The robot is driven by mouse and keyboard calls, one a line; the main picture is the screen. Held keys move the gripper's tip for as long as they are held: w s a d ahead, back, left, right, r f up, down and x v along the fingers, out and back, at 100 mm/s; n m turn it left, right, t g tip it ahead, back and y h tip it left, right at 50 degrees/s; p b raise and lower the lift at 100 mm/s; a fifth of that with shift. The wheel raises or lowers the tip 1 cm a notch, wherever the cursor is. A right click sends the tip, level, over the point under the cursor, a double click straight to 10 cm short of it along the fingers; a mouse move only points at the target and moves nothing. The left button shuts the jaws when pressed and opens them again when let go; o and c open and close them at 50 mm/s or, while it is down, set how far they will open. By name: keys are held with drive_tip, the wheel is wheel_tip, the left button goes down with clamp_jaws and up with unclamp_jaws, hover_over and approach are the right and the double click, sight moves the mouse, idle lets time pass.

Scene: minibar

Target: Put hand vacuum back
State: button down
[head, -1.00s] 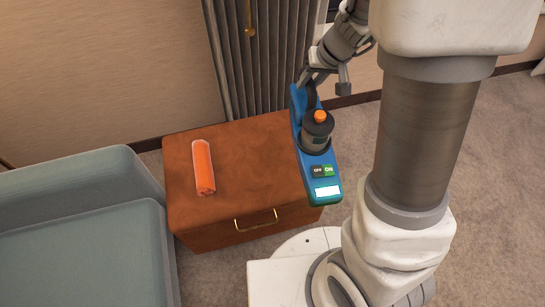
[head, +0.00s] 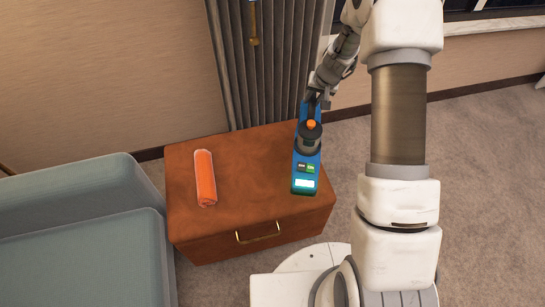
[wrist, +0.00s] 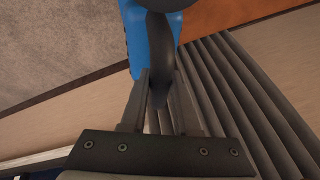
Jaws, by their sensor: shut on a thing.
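The hand vacuum (head: 301,176) is a long blue device with a dark round part, an orange knob, OFF and ON labels and a lit panel at its near end. In the head view it is over the right part of the brown cabinet top (head: 250,165). I cannot tell whether it touches the top. My gripper (head: 316,97) is at its far end. In the wrist view my gripper (wrist: 159,88) is shut on the dark handle, with the blue body (wrist: 138,35) beyond it.
A grey-blue sofa (head: 80,240) stands at the left. A pleated grey curtain (head: 270,70) hangs behind the cabinet. The middle of the top is clear.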

drive_tip(key=w+a+f+b, duration=0.1)
drive_tip(key=a+f+b, duration=0.3)
drive_tip(key=a+f, duration=0.7)
drive_tip(key=shift+w+a, duration=0.2)
drive_tip(key=shift+w, duration=0.1)
drive_tip(key=c, duration=0.7)
unclamp_jaws()
drive_tip(key=shift+s, duration=0.1)
drive_tip(key=shift+o, duration=0.2)
